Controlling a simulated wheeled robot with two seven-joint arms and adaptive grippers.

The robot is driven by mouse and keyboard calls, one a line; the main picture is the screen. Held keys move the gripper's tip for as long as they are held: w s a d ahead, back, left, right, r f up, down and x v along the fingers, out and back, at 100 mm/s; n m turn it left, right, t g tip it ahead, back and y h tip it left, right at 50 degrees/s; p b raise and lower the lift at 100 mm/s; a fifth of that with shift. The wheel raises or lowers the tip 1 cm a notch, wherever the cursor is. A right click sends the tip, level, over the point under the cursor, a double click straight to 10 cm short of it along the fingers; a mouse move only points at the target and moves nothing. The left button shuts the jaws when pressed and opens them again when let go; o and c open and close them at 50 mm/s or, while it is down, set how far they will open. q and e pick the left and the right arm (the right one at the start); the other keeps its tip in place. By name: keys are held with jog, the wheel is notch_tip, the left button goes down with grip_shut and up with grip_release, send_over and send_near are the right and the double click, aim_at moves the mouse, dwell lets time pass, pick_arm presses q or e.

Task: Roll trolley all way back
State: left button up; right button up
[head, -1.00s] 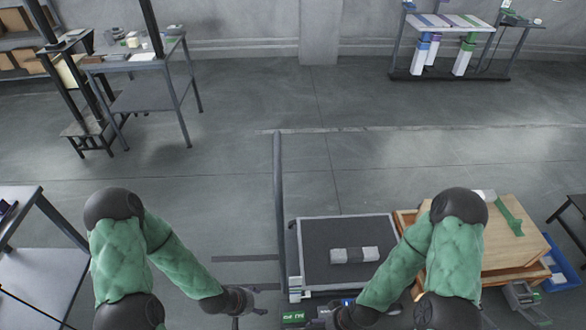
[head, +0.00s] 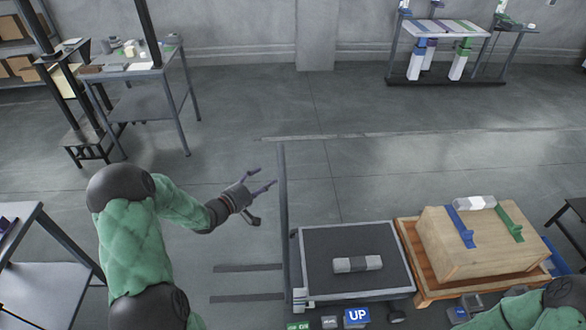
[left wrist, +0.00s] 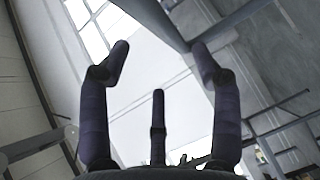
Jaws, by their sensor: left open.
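The trolley (head: 325,285) is a low cart with a dark top, standing at the lower middle in the head view. A grey and white bar (head: 357,263) lies across its top. A tall grey post (head: 283,215) rises by its left side. My left gripper (head: 268,184) is open and empty, raised left of the post and apart from the trolley. The left wrist view shows its spread fingers (left wrist: 160,70) with nothing between them.
A wooden crate (head: 480,250) with blue and green straps sits on a wooden pallet (head: 408,240) right of the trolley. An UP block (head: 356,317) is at the front. Tables (head: 45,265) stand at left. Floor behind the trolley is clear.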

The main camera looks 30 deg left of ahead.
aim_at(282, 167)
pick_arm(q)
jog(key=b+x, duration=0.2)
jog(key=x, duration=0.6)
jog(key=shift+w+d+f+b, duration=0.1)
jog(key=shift+w+f+b, duration=0.1)
jog(key=shift+b, duration=0.1)
jog(key=shift+x, duration=0.8)
jog(key=shift+r, duration=0.1)
grip_shut()
